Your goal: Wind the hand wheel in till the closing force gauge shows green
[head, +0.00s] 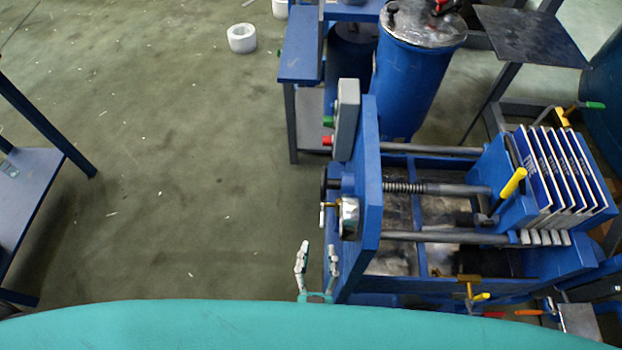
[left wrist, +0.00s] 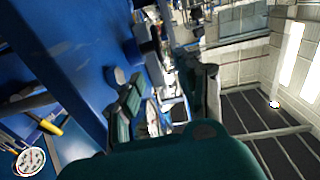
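The blue press frame (head: 366,190) stands right of centre in the head view, with a threaded spindle (head: 405,188) running right from its end plate. A dark part at the spindle's left end (head: 326,185) may be the hand wheel seen edge-on. A round metal-cased gauge (head: 349,218) sits on the end plate below; its face is turned away. My left gripper (head: 317,262) is open and empty, below the gauge near the plate's lower edge. In the left wrist view its fingers (left wrist: 168,100) are apart beside blue metal. My right gripper is not in view.
Several white-and-blue plates (head: 565,175) stand at the press's right end, near a yellow handle (head: 513,182). A grey box with a red button (head: 346,120) tops the end plate. A blue drum (head: 415,75) stands behind. The floor (head: 190,190) left of the press is clear.

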